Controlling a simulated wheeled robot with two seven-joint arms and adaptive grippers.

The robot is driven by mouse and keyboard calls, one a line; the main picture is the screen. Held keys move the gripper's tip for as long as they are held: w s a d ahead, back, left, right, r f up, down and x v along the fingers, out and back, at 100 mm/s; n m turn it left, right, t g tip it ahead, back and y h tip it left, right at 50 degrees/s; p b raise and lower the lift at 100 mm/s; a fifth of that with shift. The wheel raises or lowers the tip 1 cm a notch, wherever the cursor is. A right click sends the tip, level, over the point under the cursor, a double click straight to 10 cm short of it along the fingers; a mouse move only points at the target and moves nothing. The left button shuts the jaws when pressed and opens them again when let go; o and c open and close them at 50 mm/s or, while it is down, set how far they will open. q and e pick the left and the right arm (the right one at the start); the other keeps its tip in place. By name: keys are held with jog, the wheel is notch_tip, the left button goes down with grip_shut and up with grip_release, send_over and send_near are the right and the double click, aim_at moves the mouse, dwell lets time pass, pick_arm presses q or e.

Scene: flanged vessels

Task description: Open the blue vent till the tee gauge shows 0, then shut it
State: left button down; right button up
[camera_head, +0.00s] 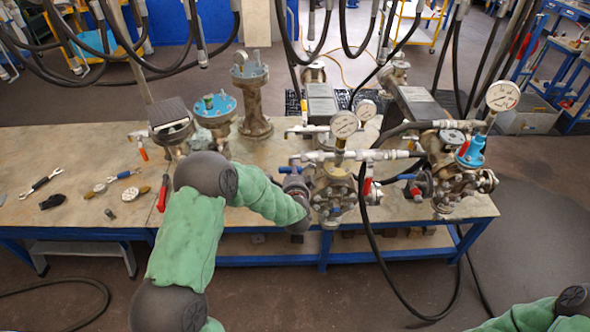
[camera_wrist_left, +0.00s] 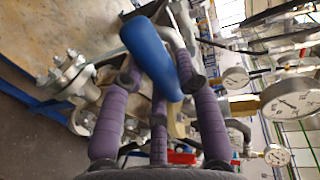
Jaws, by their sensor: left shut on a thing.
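The blue vent handle (camera_wrist_left: 150,55) lies between the fingers of my left gripper (camera_wrist_left: 163,85) in the left wrist view, and the purple fingers are shut on it. In the head view my left gripper (camera_head: 297,190) is at the left side of the middle flanged vessel (camera_head: 338,188) and hides the vent handle. A round white gauge (camera_head: 344,123) stands above the white pipe there and seems to be the tee gauge. A large gauge dial (camera_wrist_left: 290,98) shows in the left wrist view. Its reading is too small to tell. My right gripper is outside both views.
Another vessel (camera_head: 455,165) with a blue cap and a gauge (camera_head: 502,97) stands to the right. Blue-topped flanges (camera_head: 215,108) stand behind my left arm. Red-handled valves (camera_head: 367,187) and black hoses crowd the vessels. Wrenches (camera_head: 40,184) lie on the bench's left part.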

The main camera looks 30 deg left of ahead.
pick_arm(q)
jog(key=shift+m, duration=0.3)
jog(key=c, duration=0.9)
grip_release()
jog(key=shift+o, duration=0.2)
jog(key=shift+s, duration=0.1)
jog(key=v, duration=1.1)
jog(key=shift+s+d+r, duration=0.2)
jog(key=shift+s+d, duration=0.05)
jog(key=shift+d, duration=0.05)
